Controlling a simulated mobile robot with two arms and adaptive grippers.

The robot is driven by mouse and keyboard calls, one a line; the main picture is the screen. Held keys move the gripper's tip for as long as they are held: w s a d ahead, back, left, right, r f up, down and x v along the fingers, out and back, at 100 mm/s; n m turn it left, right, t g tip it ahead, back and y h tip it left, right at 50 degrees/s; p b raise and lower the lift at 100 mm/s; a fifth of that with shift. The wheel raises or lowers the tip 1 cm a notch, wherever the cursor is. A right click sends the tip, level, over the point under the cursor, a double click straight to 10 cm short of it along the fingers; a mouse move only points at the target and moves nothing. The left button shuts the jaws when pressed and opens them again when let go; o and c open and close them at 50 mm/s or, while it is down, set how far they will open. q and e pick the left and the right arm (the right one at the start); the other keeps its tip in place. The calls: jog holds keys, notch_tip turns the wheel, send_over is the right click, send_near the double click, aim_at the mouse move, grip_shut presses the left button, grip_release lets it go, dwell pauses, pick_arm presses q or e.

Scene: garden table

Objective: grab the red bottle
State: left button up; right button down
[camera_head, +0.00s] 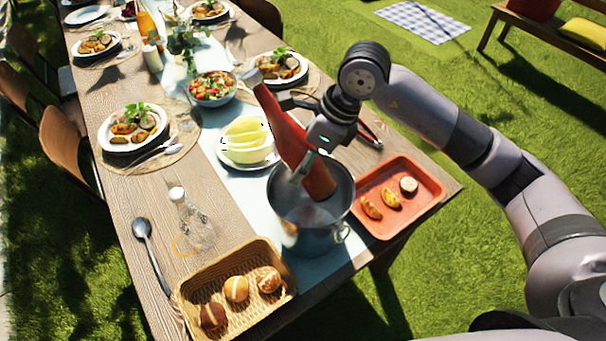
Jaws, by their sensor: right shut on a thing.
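The red bottle (283,131) has a pale top and leans to the upper left. Its lower end is inside the metal bucket (311,231), or just above its opening; I cannot tell whether it touches the bucket. My right gripper (302,134) is shut on the bottle at its middle, coming from the right side. Part of the bottle is hidden behind the fingers. My left gripper is not in view.
A red tray (430,207) with food stands right of the bucket. A bread basket (187,294) stands front left. A white bowl (247,150) with yellow slices, a salad bowl (213,87) and a glass carafe (190,222) are close by. Grass lies beyond the table's right edge.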

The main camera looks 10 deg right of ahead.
aim_at(304, 136)
jog(key=shift+r, duration=0.85)
jog(key=shift+r+p, duration=2.25)
jog(key=shift+p, duration=0.2)
